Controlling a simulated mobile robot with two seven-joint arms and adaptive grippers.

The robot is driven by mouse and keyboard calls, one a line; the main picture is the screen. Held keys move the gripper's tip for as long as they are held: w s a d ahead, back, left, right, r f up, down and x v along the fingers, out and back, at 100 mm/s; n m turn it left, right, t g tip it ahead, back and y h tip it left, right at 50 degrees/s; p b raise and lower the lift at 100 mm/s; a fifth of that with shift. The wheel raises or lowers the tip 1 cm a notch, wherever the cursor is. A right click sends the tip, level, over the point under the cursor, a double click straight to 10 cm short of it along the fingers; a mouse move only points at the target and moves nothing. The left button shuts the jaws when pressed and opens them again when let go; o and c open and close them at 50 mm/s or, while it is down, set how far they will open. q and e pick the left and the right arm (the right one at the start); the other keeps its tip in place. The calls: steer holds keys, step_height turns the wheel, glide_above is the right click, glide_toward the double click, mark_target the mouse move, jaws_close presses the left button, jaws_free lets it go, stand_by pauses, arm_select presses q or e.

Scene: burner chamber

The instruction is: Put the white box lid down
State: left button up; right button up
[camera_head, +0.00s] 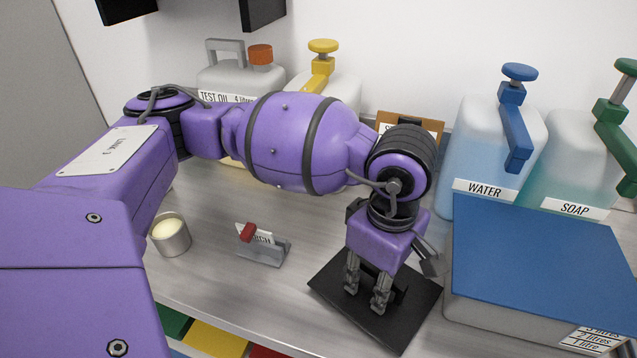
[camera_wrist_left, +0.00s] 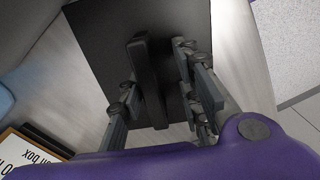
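A flat black lid (camera_head: 335,293) with a raised bar handle (camera_wrist_left: 151,80) appears to lie flat on the metal counter, near its front edge. I see no white lid; whether this black one belongs to a white box I cannot tell. My left gripper (camera_head: 367,292) points down over the lid. In the left wrist view its fingers (camera_wrist_left: 163,95) stand on both sides of the handle, with a clear gap on the right side, so it looks open around the handle. My right gripper is in neither view.
A pale box (camera_head: 490,317) with a blue top (camera_head: 540,245) stands close right of the lid. WATER (camera_head: 475,140) and SOAP (camera_head: 565,155) jugs stand behind. A small metal cup (camera_head: 171,240) and a sign holder with a red piece (camera_head: 263,250) are left. The counter between is bare.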

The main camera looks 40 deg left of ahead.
mark_target(378, 274)
arm_select(q)
step_height(378, 274, up, 12)
steer(key=shift+r, duration=0.25)
stand_by(0.4)
